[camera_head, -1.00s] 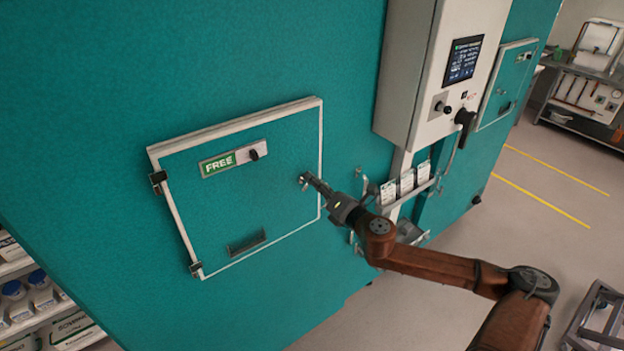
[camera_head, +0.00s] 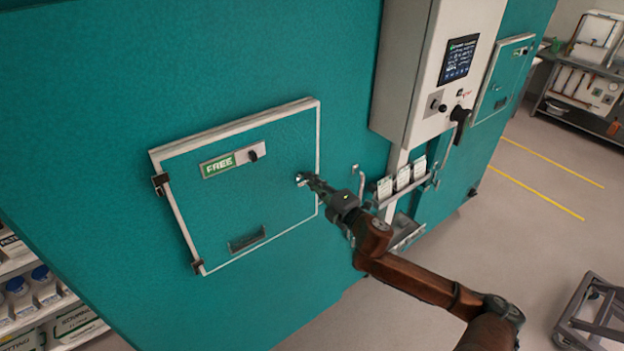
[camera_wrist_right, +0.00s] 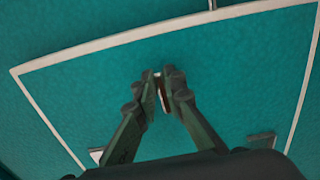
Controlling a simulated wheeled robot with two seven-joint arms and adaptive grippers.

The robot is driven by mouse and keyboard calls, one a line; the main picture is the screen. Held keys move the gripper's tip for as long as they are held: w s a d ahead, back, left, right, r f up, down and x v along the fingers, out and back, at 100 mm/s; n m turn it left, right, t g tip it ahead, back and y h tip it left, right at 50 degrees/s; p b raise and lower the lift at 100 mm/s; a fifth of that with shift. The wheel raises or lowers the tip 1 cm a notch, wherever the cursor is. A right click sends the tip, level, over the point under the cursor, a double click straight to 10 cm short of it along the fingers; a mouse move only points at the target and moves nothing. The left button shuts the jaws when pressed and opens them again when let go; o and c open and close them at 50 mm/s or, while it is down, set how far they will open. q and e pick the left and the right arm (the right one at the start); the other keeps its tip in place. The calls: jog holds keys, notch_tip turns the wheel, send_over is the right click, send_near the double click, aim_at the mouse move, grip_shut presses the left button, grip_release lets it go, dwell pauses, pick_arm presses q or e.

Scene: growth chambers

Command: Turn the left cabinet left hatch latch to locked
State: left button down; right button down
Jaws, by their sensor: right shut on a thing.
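The left hatch (camera_head: 200,200) is a teal panel with a white frame in the teal cabinet wall, and it looks closed. A green FREE label (camera_head: 218,165) with a small dark knob (camera_head: 253,155) beside it is on its upper part. The latch (camera_head: 299,177) is a small metal piece at the hatch's right edge. My right gripper (camera_head: 310,181) is at the latch, with its fingers shut on it. In the right wrist view the fingers (camera_wrist_right: 160,78) close on a small piece, mostly hidden between the tips. My left gripper is not in view.
A grey control box (camera_head: 430,75) with a screen and dark handle juts out right of the hatch. Below it is a rail with white tags (camera_head: 403,177). A metal frame cart (camera_head: 600,315) stands at the lower right. Floor between is clear.

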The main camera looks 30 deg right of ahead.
jog(key=shift+m, duration=0.3)
jog(key=c, duration=2)
grip_release()
jog(key=shift+d, duration=0.1)
jog(key=s, duration=1.2)
jog(key=shift+d, duration=0.4)
